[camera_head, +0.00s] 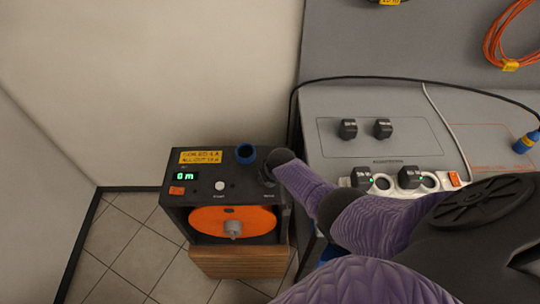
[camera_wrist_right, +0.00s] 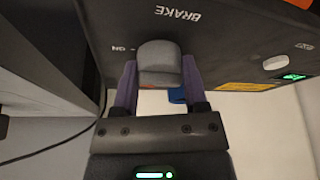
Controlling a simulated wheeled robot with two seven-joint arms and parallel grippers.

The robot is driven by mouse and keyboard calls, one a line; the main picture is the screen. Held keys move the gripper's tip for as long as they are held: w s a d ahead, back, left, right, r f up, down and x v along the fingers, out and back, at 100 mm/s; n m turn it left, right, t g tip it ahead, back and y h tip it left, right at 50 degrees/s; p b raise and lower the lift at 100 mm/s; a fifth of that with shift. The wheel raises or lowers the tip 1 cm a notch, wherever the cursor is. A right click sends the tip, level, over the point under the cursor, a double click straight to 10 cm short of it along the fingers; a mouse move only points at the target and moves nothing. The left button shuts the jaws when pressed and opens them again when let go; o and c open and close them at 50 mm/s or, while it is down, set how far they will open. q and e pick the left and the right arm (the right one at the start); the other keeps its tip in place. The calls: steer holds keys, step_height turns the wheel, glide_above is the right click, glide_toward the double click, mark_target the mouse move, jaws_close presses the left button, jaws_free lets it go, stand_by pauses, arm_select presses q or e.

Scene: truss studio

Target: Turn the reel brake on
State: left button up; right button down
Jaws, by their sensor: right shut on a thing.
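The cable reel box (camera_head: 183,209) is dark, with an orange reel (camera_head: 210,222) in its open front. In the right wrist view, a rounded grey brake knob (camera_wrist_right: 158,58) sits on the dark panel, with the word BRAKE above it and ON to its left. My right gripper (camera_wrist_right: 157,82) is shut on this knob, one purple finger on each side. In the head view my right gripper (camera_head: 268,172) reaches the box's right top corner and hides the knob. I cannot tell which setting the knob points to. My left gripper is not in view.
The box top has a green display (camera_head: 184,176) reading 0 m, a white button (camera_head: 220,186), a red switch (camera_head: 177,191) and a blue-ringed socket (camera_head: 246,154). A grey console (camera_head: 380,108) with black knobs stands at right. Tiled floor (camera_head: 125,240) is clear at left.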

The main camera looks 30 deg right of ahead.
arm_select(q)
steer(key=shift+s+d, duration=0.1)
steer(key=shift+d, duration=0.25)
arm_select(e)
steer(key=shift+c, duration=0.5)
jaws_free()
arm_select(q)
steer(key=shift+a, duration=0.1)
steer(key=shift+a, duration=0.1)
arm_select(e)
steer(key=shift+r, duration=0.15)
arm_select(q)
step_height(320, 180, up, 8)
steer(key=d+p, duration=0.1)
steer(key=p, duration=0.7)
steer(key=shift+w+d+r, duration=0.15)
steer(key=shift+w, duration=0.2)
arm_select(e)
steer(key=v, duration=0.9)
steer(key=shift+s+r, duration=0.2)
steer(key=shift+r, duration=0.1)
